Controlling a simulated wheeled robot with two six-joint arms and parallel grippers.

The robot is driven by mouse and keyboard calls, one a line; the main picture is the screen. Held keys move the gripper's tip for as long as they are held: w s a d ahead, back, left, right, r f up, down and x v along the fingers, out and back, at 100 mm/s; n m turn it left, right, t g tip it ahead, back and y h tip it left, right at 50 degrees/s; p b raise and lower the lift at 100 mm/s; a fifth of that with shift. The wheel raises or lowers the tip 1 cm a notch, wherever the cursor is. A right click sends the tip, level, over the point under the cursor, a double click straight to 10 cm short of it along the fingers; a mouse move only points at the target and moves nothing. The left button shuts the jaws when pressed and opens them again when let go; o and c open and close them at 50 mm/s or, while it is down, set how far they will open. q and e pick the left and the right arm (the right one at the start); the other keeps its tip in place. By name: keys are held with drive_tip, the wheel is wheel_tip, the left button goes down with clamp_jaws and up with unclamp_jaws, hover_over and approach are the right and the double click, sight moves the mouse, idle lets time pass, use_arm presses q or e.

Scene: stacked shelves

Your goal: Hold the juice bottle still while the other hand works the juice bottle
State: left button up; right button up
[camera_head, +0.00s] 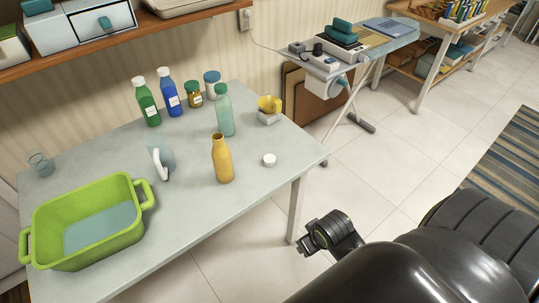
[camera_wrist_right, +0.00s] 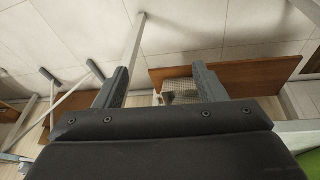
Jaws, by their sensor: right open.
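An orange-yellow bottle (camera_head: 222,165), likely the juice bottle, stands upright on the grey table, and its neck looks uncapped. A small white cap (camera_head: 269,160) lies on the table to its right. My right gripper (camera_head: 308,242) is beyond the table's right edge, low over the floor and apart from the bottle. In the right wrist view its two fingers (camera_wrist_right: 162,82) are spread with nothing between them. The bottle is not seen in the wrist view. My left gripper is not in view.
Behind the bottle stand a pale green bottle (camera_head: 224,115), green (camera_head: 148,106) and blue (camera_head: 170,95) bottles and jars. A green tub (camera_head: 110,190) is on the left. The table's front right is clear.

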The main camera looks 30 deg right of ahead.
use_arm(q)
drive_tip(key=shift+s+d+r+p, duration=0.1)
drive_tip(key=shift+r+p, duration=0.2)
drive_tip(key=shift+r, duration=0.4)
use_arm(e)
drive_tip(key=w+d+r, duration=0.3)
drive_tip(key=w+r, duration=0.6)
drive_tip(key=w, duration=0.4)
drive_tip(key=w+d+r+m, duration=0.1)
drive_tip(key=w+d+r, duration=0.2)
drive_tip(key=w+r, duration=0.6)
drive_tip(key=w, duration=0.4)
drive_tip(key=shift+w+r+y, duration=0.15)
drive_tip(key=shift+r+y, duration=0.05)
drive_tip(key=shift+y, duration=0.2)
approach(270, 158)
drive_tip(key=shift+a+p+x, duration=0.2)
drive_tip(key=shift+p+x, duration=0.25)
drive_tip(key=shift+x, duration=0.55)
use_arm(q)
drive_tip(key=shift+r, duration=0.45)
use_arm(e)
drive_tip(key=shift+w+f, duration=0.1)
drive_tip(key=shift+f, duration=0.55)
drive_tip(key=shift+x, duration=2.6)
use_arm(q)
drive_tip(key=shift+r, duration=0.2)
use_arm(e)
drive_tip(key=shift+w+d, duration=0.1)
